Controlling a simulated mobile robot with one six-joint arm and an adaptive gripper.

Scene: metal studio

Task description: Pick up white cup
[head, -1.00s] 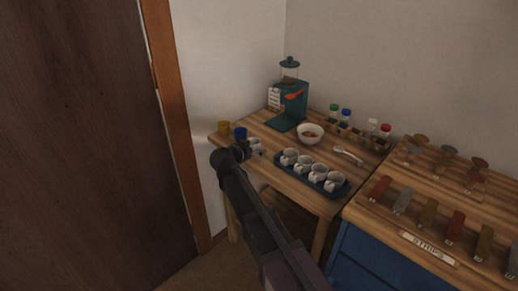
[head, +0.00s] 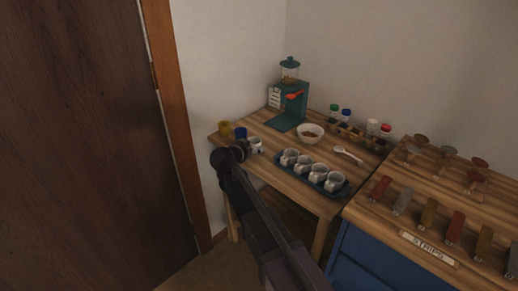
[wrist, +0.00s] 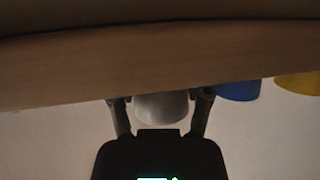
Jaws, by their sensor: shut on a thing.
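The white cup (wrist: 162,106) is between the two fingers of my gripper (wrist: 162,98) in the wrist view, with a finger against each side. My gripper is shut on it. In the head view a white cup (head: 255,145) shows just right of my gripper (head: 243,148), partly hidden by it, at the left part of the wooden table (head: 275,178). I cannot tell whether its base touches the table. Several other whitish cups stand on a dark blue tray (head: 341,191) to the right.
A blue cup (head: 240,132) and a yellow cup (head: 225,127) stand close by. Behind are a green grinder (head: 291,103), a white bowl (head: 311,133), a spoon (head: 347,153) and a jar rack (head: 347,130). A wall rises behind the table.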

